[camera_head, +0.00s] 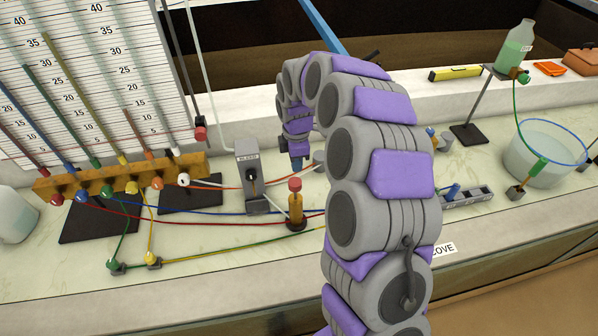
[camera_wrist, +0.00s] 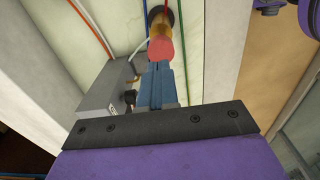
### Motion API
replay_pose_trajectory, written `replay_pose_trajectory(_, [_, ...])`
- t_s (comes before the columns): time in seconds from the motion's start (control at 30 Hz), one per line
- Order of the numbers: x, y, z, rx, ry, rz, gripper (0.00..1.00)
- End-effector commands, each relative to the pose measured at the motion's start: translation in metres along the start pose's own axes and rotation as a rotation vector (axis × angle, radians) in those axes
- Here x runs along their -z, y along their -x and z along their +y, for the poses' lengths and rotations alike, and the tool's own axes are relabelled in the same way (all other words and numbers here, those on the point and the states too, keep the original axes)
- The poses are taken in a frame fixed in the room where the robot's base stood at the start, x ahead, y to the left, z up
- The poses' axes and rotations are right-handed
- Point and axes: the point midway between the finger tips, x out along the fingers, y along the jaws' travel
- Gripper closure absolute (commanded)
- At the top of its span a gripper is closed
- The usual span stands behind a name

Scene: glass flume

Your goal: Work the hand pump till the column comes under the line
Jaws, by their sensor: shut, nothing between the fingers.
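The hand pump appears to be the small amber cylinder (camera_head: 297,213) with a red knob (camera_head: 295,184) standing upright on the bench. In the wrist view the red knob (camera_wrist: 160,50) shows just beyond my fingertips, with the amber body (camera_wrist: 159,22) behind it. My gripper (camera_head: 298,163) has its blue fingers shut and empty, above and close to the knob. In the wrist view the fingers (camera_wrist: 156,70) overlap the knob's edge; I cannot tell if they touch. Coloured tubes rise from an orange manifold (camera_head: 110,180) in front of a numbered scale board (camera_head: 95,70).
A grey box (camera_head: 250,165) with a black knob stands left of the pump. Coloured hoses run across the bench. At right are a clear basin (camera_head: 540,165), a green bottle (camera_head: 518,45) on a stand and a grey block (camera_head: 468,197). My arm hides the bench's middle.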

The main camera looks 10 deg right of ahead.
Motion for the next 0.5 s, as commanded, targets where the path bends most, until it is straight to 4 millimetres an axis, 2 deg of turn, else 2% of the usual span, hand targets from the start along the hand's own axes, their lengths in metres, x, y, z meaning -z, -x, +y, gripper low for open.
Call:
replay_pose_trajectory(0.03, [0.002,0.013,0.001,-0.002,0.001,-0.002,1.0])
replay_pose_trajectory(0.2, [0.0,0.035,0.003,-0.003,0.002,-0.002,1.0])
replay_pose_trajectory(0.5, [-0.006,0.038,0.002,0.0,0.001,0.005,1.0])
